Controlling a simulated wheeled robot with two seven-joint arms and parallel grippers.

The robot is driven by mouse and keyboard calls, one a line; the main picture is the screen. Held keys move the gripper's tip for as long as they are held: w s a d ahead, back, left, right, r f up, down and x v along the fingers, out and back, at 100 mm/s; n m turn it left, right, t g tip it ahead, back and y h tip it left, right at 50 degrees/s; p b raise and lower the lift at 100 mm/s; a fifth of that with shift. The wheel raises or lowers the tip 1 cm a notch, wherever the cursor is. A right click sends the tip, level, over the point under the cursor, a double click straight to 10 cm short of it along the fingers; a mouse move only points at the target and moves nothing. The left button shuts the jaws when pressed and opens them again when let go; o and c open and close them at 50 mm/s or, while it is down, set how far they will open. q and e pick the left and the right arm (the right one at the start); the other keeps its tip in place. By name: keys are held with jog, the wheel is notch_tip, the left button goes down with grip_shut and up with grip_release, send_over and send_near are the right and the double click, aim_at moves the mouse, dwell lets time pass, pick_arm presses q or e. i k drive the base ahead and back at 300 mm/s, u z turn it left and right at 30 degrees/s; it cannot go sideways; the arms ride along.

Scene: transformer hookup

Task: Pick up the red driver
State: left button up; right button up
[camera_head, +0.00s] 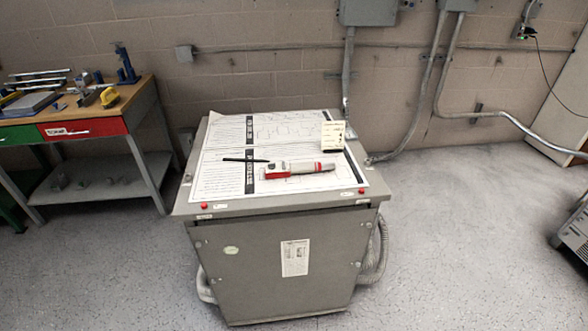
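The red driver (299,169) lies on its side on top of the grey transformer cabinet (281,267). It has a red and light grey body. A thin dark rod (245,160) lies at its left end; I cannot tell whether it is part of the driver. The driver rests on white printed sheets (215,176) that cover most of the cabinet top. Neither of my grippers shows in the head view.
A small cream card or block (333,135) stands behind the driver. Red buttons (204,206) sit at the cabinet's front corners. A workbench (84,128) with tools is at left. Conduits (346,75) run down the back wall.

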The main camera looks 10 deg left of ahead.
aim_at(306, 167)
jog(key=z, duration=0.3)
jog(key=k, duration=0.5)
jog(key=z, duration=1.2)
jog(key=i, duration=0.85)
jog(key=u, duration=0.75)
jog(key=i, duration=0.55)
jog(key=u, duration=0.6)
